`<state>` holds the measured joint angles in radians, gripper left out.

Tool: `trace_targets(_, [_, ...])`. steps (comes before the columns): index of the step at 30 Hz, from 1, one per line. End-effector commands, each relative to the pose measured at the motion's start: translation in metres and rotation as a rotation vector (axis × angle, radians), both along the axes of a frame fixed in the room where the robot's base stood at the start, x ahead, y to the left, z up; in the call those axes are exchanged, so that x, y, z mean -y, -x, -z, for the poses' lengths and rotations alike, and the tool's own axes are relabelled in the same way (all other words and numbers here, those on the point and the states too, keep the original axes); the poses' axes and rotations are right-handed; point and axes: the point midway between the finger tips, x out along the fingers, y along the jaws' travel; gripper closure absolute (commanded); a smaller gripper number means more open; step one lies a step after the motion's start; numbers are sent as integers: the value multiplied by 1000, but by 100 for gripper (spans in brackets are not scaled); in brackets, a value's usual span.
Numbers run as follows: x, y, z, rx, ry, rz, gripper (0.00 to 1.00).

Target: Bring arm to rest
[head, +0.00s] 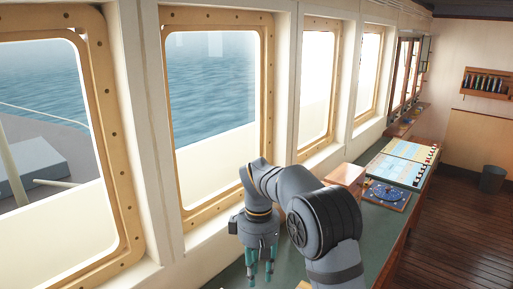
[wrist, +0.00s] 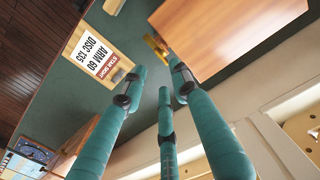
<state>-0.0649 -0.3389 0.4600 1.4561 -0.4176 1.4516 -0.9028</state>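My arm reaches out over the green counter (head: 372,222) along the windows, its elbow bent and its wrist hanging down. My gripper (head: 260,280) points downward at the bottom of the head view, with teal fingers. In the wrist view my gripper (wrist: 160,75) shows three teal fingers with their tips apart and nothing between them. It is open and empty. The counter's green top (wrist: 140,30) lies beyond the fingertips. In the head view my arm hides part of the counter.
A wooden box (head: 346,176) and a blue instrument panel (head: 386,196) stand on the counter, with a chart (head: 405,160) beyond. In the wrist view a labelled wooden block (wrist: 88,80) and a brass piece (wrist: 157,47) lie near the fingers. Window frames (head: 268,100) line the left.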

Motion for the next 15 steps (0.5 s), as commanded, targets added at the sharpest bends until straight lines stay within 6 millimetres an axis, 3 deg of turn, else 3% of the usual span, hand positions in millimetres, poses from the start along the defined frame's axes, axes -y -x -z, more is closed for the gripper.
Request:
trace_targets(6, [1,1,44,-5,2,0,71])
trace_targets(15, [1,0,76,-2,1,2,71])
